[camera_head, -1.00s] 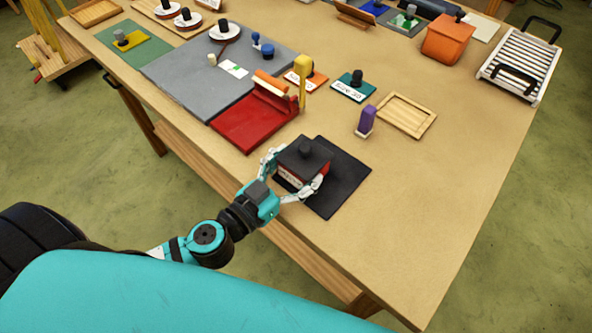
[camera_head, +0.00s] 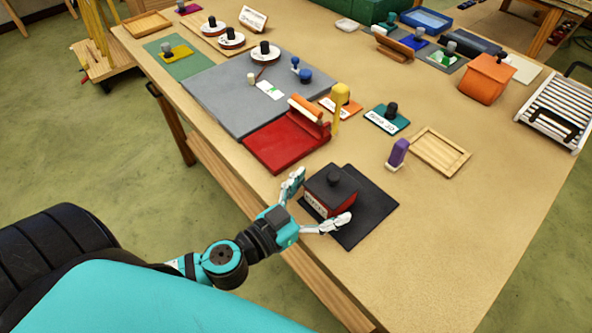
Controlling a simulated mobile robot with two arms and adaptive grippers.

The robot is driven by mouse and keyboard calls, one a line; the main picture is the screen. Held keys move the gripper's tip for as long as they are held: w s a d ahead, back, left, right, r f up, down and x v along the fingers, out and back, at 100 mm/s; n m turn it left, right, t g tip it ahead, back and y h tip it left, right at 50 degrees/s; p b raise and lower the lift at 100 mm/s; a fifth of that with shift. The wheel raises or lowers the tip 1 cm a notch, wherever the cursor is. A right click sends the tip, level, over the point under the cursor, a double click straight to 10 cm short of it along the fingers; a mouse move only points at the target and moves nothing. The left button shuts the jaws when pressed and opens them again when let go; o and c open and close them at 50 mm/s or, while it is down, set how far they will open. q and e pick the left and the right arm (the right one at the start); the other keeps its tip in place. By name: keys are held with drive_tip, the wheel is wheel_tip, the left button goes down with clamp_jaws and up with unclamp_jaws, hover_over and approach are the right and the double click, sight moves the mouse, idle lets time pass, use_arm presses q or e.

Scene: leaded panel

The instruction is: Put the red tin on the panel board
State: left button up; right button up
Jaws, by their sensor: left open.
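The red tin (camera_head: 342,208) is a small red box with a black lid, a black knob and a white label. It stands upright on a black mat (camera_head: 372,216) near the table's front edge. My left gripper (camera_head: 315,204) is open at the tin's near left side. One finger is left of the tin and the other is in front of it; I cannot tell whether either touches it. A large flat grey board (camera_head: 225,98), which looks like the panel board, lies farther back to the left. My right gripper is not in view.
A purple block (camera_head: 398,153) and a wooden frame (camera_head: 440,152) are behind the tin. The table's right front is clear.

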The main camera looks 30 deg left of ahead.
use_arm(q)
drive_tip(key=b+v, duration=0.2)
drive_tip(key=v, duration=0.9)
drive_tip(key=shift+s, duration=0.1)
